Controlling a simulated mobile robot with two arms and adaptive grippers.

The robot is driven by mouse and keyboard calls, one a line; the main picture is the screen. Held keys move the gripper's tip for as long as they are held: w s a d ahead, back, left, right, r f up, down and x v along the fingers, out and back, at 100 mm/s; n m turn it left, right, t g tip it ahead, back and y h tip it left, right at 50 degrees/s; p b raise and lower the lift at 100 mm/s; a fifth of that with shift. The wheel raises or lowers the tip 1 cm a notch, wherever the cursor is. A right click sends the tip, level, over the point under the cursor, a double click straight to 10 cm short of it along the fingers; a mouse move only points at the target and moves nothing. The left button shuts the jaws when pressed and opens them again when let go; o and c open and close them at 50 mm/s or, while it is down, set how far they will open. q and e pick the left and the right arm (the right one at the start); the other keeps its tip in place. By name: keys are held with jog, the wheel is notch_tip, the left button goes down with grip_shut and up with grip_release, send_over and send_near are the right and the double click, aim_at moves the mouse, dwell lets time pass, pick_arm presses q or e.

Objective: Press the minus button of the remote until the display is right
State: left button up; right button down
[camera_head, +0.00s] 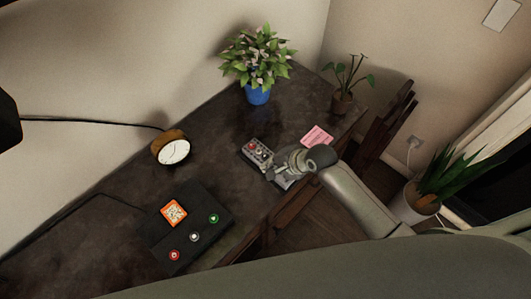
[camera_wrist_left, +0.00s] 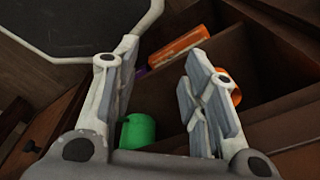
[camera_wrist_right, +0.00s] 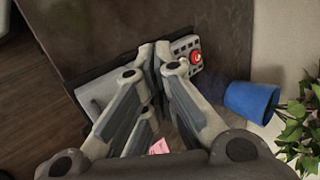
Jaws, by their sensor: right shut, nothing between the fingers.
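I cannot make out a minus sign or a display reading. My right gripper (camera_head: 270,173) is shut and empty, with its tips over the device; it also shows in the right wrist view (camera_wrist_right: 155,50). I cannot tell whether the tips touch it. My left gripper (camera_wrist_left: 160,95) is open and empty, seen only in the left wrist view.
A pink note (camera_head: 317,136) lies beside the device. A black panel (camera_head: 155,246) with red, white and green buttons and an orange square (camera_head: 173,213) is nearer. A round clock (camera_head: 174,151) and a blue pot (camera_head: 257,95) stand behind. A green object (camera_wrist_left: 138,131) lies below my left gripper.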

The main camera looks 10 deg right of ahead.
jog(key=w+r+m+t+y+p, duration=0.1)
jog(key=w+r+m, duration=0.4)
jog(key=w+m, duration=0.1)
jog(key=shift+w+a+r+y, duration=0.3)
jog(key=shift+w+a+r, duration=0.05)
jog(key=shift+f, duration=0.15)
jog(key=b, duration=0.9)
send_over(264, 159)
notch_tip(264, 159, down, 7)
jog(key=shift+f, duration=0.8)
dwell(0.3)
jog(key=shift+f, duration=0.3)
